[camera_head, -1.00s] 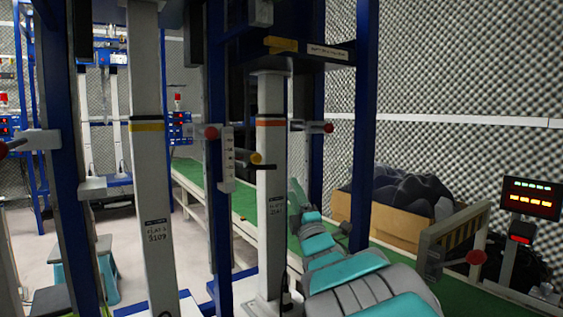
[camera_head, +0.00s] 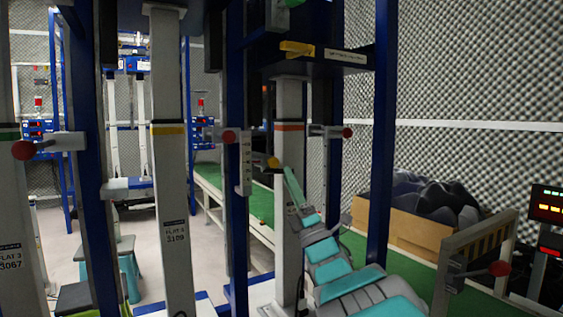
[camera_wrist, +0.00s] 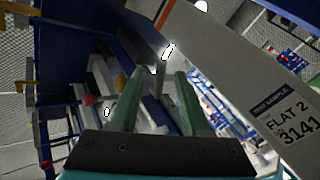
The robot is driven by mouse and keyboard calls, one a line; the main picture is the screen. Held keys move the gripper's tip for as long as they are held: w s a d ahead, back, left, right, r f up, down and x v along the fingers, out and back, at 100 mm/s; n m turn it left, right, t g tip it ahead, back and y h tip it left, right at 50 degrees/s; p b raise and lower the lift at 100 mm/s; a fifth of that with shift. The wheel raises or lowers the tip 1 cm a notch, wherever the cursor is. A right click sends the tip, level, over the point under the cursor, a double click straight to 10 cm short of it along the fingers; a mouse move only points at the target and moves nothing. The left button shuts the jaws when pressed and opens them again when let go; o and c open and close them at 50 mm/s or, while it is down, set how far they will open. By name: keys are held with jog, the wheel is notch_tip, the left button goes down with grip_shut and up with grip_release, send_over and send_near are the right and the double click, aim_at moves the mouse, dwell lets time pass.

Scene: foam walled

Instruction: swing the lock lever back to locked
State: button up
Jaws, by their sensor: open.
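Several levers show in the head view, and I cannot tell for certain which is the lock lever. A dark lever with a yellow knob (camera_head: 273,162) sticks out beside a pale slotted plate (camera_head: 245,163) on a blue post. A red-knobbed lever (camera_head: 228,137) is just above it; another red knob (camera_head: 347,132) is to the right. My gripper (camera_head: 290,172) is just right of the yellow knob in the picture; contact cannot be told. In the wrist view my gripper (camera_wrist: 161,73) has its green fingers apart, with nothing visible held between them.
A white post with an orange band (camera_head: 289,127) stands behind my gripper. The wrist view shows a post labelled FLAT 2 3141 (camera_wrist: 250,80) close at the right. Blue uprights (camera_head: 382,130) crowd the space. A green conveyor (camera_head: 412,268) and box (camera_head: 405,226) are at the right.

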jog(key=x, duration=0.6)
grip_shut()
dwell(0.3)
dwell(1.1)
